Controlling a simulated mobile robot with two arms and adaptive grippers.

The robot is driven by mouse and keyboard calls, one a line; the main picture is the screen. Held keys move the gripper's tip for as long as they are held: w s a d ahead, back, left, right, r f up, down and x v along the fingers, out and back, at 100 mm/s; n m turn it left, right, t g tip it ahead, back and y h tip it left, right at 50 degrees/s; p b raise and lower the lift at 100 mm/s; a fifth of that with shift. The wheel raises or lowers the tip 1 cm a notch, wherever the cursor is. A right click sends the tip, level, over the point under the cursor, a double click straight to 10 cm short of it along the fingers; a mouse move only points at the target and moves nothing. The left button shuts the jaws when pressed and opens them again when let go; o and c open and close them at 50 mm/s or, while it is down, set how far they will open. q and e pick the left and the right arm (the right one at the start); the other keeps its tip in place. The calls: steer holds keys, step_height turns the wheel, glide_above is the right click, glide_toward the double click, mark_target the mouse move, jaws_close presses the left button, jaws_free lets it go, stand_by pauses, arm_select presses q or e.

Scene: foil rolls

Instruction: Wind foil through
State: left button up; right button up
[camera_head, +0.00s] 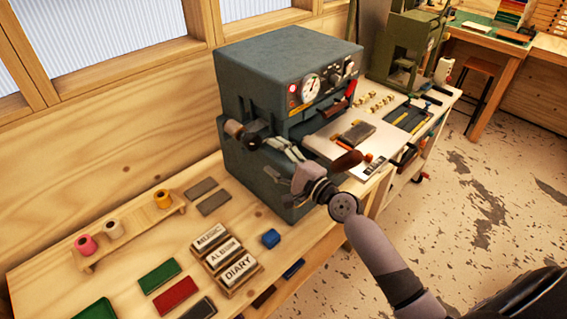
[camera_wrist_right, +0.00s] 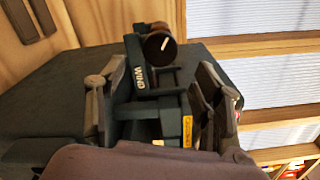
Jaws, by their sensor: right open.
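The grey-green foil machine (camera_head: 285,65) stands on the wooden bench, with a gauge and knobs on its front panel. A brown roll (camera_head: 233,128) and a dark knob (camera_head: 252,141) stick out from its left side. In the right wrist view the round dark knob (camera_wrist_right: 160,47) has a white mark and sits on a bracket lettered "WIND" (camera_wrist_right: 138,75). My right gripper (camera_head: 279,147) is open beside this side of the machine. In the wrist view its fingers (camera_wrist_right: 155,95) stand apart on either side of the bracket, with no visible grip. My left gripper is out of view.
A work plate (camera_head: 352,148) juts from the machine's front.

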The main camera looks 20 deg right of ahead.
steer(key=shift+v, duration=1.6)
steer(key=n+b, duration=1.1)
steer(key=n, duration=1)
glide_toward(256, 143)
steer(key=p+x, duration=0.4)
steer(key=x, duration=0.6)
steer(key=shift+w+a+r, duration=0.1)
steer(key=shift+w+a, duration=0.1)
steer(key=shift+w, duration=0.1)
steer(key=c, duration=1.2)
